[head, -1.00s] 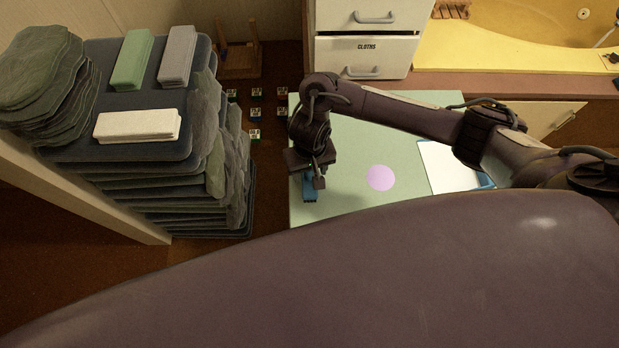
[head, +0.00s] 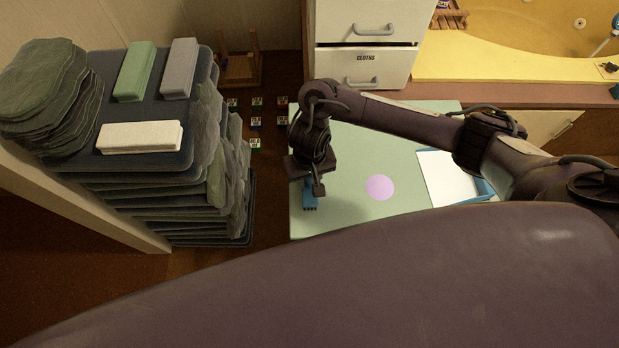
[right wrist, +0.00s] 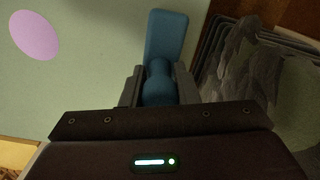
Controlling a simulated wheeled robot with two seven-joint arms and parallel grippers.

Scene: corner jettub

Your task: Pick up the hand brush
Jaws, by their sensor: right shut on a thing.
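A blue hand brush (head: 310,197) shows below my right gripper (head: 310,187) in the head view, near the left edge of the pale green surface. The right wrist view shows the brush (right wrist: 167,38) from above, its rounded blue part between the two fingers of my right gripper (right wrist: 158,85). The gripper is shut on it. The brush's far end sticks out past the fingertips. Whether its underside touches the green surface is hard to tell. My left gripper is not in view.
A tall stack of dark folded towels (head: 215,190) stands left of the pale green surface (head: 350,150). A pink disc (head: 380,187) and a blue tray with a white sheet (head: 448,178) lie on the surface. White drawers (head: 365,65) and a yellow tub (head: 520,60) stand behind.

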